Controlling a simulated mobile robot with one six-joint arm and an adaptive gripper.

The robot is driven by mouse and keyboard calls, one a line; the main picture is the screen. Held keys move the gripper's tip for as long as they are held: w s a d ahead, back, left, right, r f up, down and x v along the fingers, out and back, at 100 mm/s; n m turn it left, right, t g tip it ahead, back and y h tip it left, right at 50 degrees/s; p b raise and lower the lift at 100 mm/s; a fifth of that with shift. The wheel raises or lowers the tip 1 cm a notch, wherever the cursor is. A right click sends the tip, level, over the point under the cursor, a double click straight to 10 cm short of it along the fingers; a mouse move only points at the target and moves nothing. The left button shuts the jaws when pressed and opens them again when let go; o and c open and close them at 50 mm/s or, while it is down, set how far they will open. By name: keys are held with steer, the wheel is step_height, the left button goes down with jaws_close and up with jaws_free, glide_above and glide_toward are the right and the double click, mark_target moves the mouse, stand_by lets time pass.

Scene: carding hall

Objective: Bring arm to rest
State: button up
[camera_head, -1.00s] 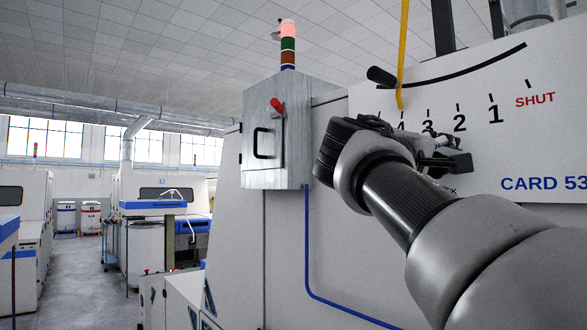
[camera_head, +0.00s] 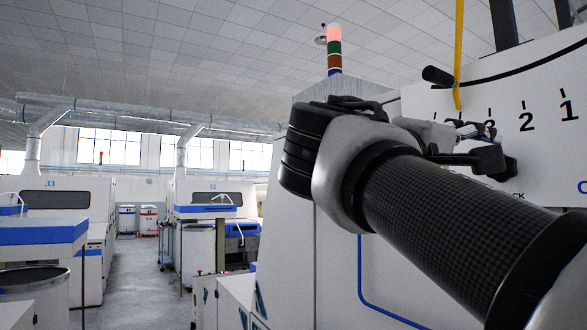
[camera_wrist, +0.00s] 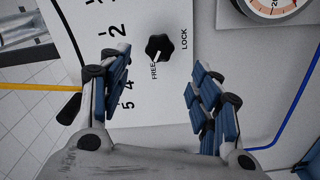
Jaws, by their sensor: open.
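My gripper (camera_head: 480,145) is raised in front of the white machine panel (camera_head: 420,106) on the right of the head view. In the wrist view my gripper (camera_wrist: 160,95) has its blue-padded fingers spread, with nothing between them. Past the fingertips is a black knob (camera_wrist: 159,47) between the words FREE and LOCK, with its light pointer mark toward FREE. It stands apart from the fingers. A black lever handle (camera_head: 437,76) sticks out by the curved slot, near the high-number end of the scale. In the wrist view the handle (camera_wrist: 69,108) is beside the left finger.
A yellow pipe or strap (camera_head: 458,50) hangs by the panel. A blue conduit (camera_head: 361,280) runs down the machine. A gauge (camera_wrist: 270,8) sits at the wrist view's top. A signal tower (camera_head: 334,50) glows red on top. The aisle floor (camera_head: 140,280) at left is clear.

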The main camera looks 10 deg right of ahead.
stand_by(0.4)
step_height(320, 180, down, 26)
steer(key=s+a+n+y+b, duration=0.2)
steer(key=a+n+y+b, duration=0.1)
steer(key=y, duration=0.5)
steer(key=s+a+f+m+y, duration=0.1)
steer(key=s+a+f+y, duration=0.2)
steer(key=f, duration=0.6)
steer(key=s+a+f+m+g+y+b, duration=0.1)
steer(key=s+a+f, duration=0.4)
steer(key=f, duration=0.5)
steer(key=s+a+f+m+g+y+b, duration=0.1)
steer(key=s+a+f+y, duration=0.3)
steer(key=f, duration=0.6)
steer(key=shift+s+a+m+y, duration=0.3)
steer(key=shift+s+a, duration=0.3)
